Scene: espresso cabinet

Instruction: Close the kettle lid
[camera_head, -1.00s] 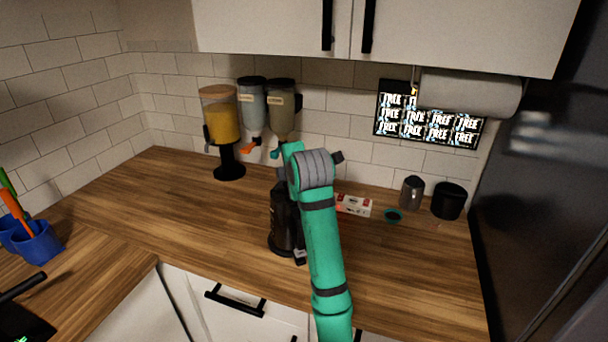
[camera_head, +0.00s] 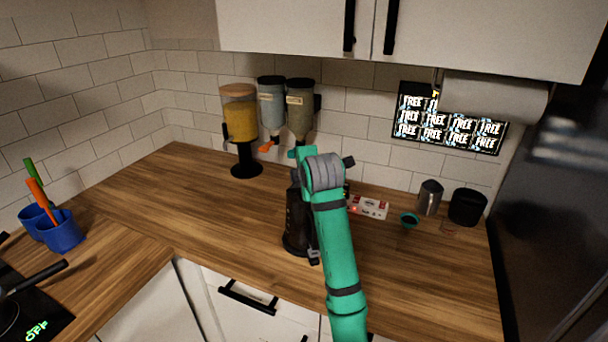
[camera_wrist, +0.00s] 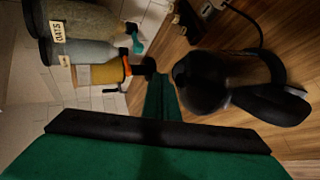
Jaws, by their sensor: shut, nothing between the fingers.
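The black kettle (camera_head: 297,222) stands on the wooden counter, partly hidden behind my teal arm in the head view. In the wrist view its dark rounded body (camera_wrist: 205,82) and curved black handle (camera_wrist: 272,100) lie right of my fingers. The kettle is too dark to tell how its lid stands. My gripper (camera_wrist: 150,68) is shut and empty, close beside the kettle's left side in the wrist view; I cannot tell whether they touch. In the head view my arm hides most of the gripper.
Several dispensers (camera_head: 240,122) stand or hang at the back wall. A cord shows in the wrist view.

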